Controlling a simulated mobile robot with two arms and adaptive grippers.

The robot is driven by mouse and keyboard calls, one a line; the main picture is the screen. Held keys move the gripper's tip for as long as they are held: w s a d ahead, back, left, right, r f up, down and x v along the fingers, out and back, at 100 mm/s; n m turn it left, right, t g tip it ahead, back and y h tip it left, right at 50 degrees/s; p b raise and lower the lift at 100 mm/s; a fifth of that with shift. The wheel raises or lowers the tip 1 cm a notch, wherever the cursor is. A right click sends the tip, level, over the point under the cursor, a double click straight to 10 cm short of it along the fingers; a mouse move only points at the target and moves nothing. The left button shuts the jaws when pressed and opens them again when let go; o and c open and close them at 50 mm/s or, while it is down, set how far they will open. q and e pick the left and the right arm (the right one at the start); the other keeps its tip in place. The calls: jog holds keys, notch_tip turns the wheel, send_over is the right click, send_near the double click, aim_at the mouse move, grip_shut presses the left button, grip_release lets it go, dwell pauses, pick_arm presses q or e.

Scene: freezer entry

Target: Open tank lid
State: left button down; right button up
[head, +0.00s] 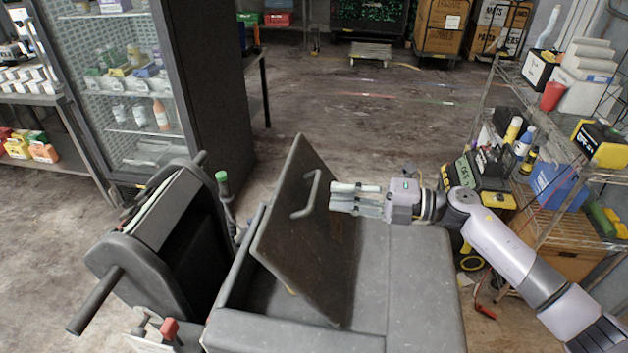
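The tank (425,285) is a grey box at the bottom centre. Its dark lid (308,245) stands raised at a steep tilt over the top, and part of the dark interior shows at its lower left. The lid's bar handle (308,197) is on its upper face. My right gripper (342,198) reaches in from the right with its fingers pointing left. The fingertips are at the lid's right edge, just right of the handle; I cannot tell whether they touch the lid or how far apart they are. My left gripper is not in view.
A grey machine with a handle bar (95,300) stands close left of the tank. A glass-door cabinet (125,90) is behind it. A wire rack (540,215) with batteries and bottles is on the right. The floor (370,115) beyond the tank is clear.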

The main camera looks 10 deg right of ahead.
aim_at(315, 189)
jog(key=p+x, duration=0.1)
jog(key=x, duration=0.3)
jog(key=shift+w+a+r+p, duration=0.1)
jog(key=shift+a+r+p, duration=0.1)
jog(key=shift+a+p, duration=0.15)
jog(key=shift+w+a+f, duration=0.2)
jog(key=shift+w+a, duration=0.1)
jog(key=shift+a, duration=0.35)
jog(key=shift+c, duration=0.2)
grip_shut()
